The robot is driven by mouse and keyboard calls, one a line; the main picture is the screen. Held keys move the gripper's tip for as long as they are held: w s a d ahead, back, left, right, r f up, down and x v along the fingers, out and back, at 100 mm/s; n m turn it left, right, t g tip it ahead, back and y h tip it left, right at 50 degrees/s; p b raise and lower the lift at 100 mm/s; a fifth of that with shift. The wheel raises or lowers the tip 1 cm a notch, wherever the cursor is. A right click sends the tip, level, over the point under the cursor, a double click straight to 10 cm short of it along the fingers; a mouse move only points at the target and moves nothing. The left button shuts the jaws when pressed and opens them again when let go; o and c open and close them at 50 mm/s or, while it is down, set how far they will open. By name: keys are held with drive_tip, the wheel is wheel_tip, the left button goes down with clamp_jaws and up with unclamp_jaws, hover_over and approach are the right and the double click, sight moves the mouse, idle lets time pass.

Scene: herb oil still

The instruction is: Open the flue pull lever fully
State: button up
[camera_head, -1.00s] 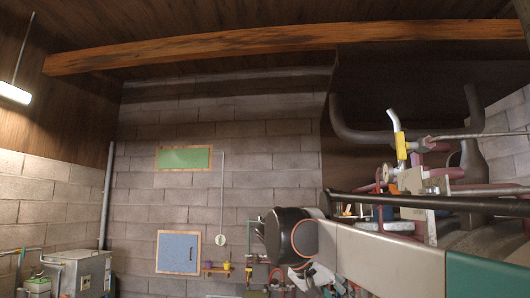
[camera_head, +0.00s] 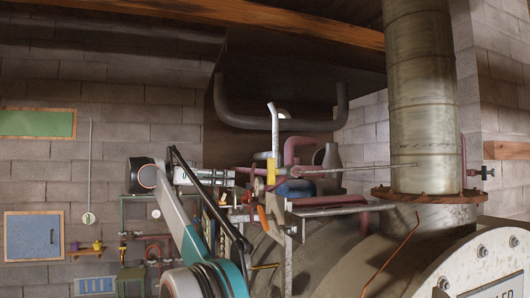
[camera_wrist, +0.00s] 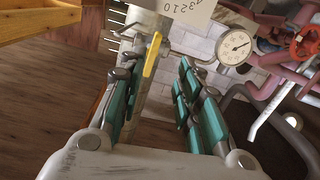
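The flue pull lever has a yellow grip (camera_head: 271,168) on a pale upright stem. A thin grey rod runs right from beside it toward the large metal flue pipe (camera_head: 420,95). My gripper (camera_head: 240,178) points right, toward the lever, with its fingers partly hidden among pipes in the head view. In the wrist view my gripper (camera_wrist: 155,75) is open, its teal-padded fingers apart. The yellow grip (camera_wrist: 152,55) shows between the fingertips, nearer the left finger; I cannot tell whether they touch. A white plate with numbers (camera_wrist: 187,10) sits above it.
A pressure gauge (camera_wrist: 234,47) and a red handwheel (camera_wrist: 306,42) lie at the right of the wrist view, among red pipes. The rounded boiler body (camera_head: 340,255) is below the lever. A wooden beam (camera_wrist: 35,22) crosses the wrist view's upper left.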

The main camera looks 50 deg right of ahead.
sight(271, 172)
drive_tip(key=s+d+r+m+p, duration=0.1)
drive_tip(key=s+d, duration=0.2)
drive_tip(key=d, duration=0.3)
drive_tip(key=s+d+r+g+p, duration=0.1)
drive_tip(key=s+d, duration=0.2)
drive_tip(key=d, duration=0.3)
drive_tip(key=shift+s+d+r+m+p, duration=0.25)
drive_tip(key=shift+s+r+m+p, duration=0.05)
drive_tip(key=shift+r+m, duration=0.1)
clamp_jaws()
